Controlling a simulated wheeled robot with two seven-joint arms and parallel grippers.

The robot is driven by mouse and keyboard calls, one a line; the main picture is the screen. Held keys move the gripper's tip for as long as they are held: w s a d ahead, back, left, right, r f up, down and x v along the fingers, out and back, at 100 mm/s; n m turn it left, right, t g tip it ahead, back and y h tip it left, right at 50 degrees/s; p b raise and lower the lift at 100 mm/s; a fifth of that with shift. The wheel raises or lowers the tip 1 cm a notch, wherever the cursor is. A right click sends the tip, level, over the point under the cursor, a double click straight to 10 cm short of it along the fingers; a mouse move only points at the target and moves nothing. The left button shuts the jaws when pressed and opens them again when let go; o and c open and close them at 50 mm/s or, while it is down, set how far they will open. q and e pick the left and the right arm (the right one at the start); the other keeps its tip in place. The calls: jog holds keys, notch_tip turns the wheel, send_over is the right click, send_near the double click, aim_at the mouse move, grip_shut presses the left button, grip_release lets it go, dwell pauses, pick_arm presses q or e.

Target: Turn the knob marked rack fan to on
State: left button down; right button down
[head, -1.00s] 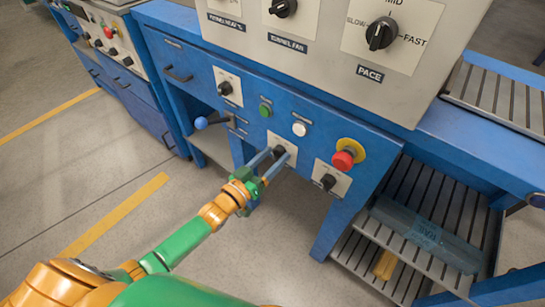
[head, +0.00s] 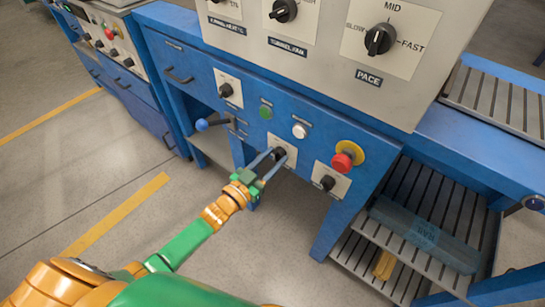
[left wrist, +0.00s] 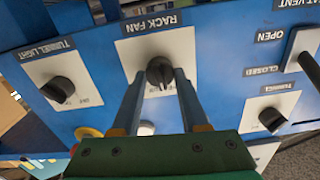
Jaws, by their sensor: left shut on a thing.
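The rack fan knob (left wrist: 159,71) is black, on a white plate (left wrist: 182,47) under a label reading RACK FAN, upside down in the left wrist view. The knob (head: 279,153) also shows on the blue front panel in the head view. My left gripper (head: 271,157) reaches it from below. In the left wrist view its two fingertips (left wrist: 160,78) are on either side of the knob, shut on it. The marks on the plate are partly hidden by the fingers and knob, so I cannot read its setting. My right gripper is not in view.
The tunnel light knob (left wrist: 60,88) and another small knob (left wrist: 271,118) flank it. Slatted shelves (head: 452,210) stand at right.

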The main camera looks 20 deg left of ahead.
pick_arm(q)
jog(key=m, duration=0.3)
jog(key=shift+m, duration=2.2)
jog(key=shift+c, duration=2.1)
grip_release()
jog(key=shift+f, duration=0.1)
jog(key=p+v, duration=0.1)
jog(key=v, duration=0.6)
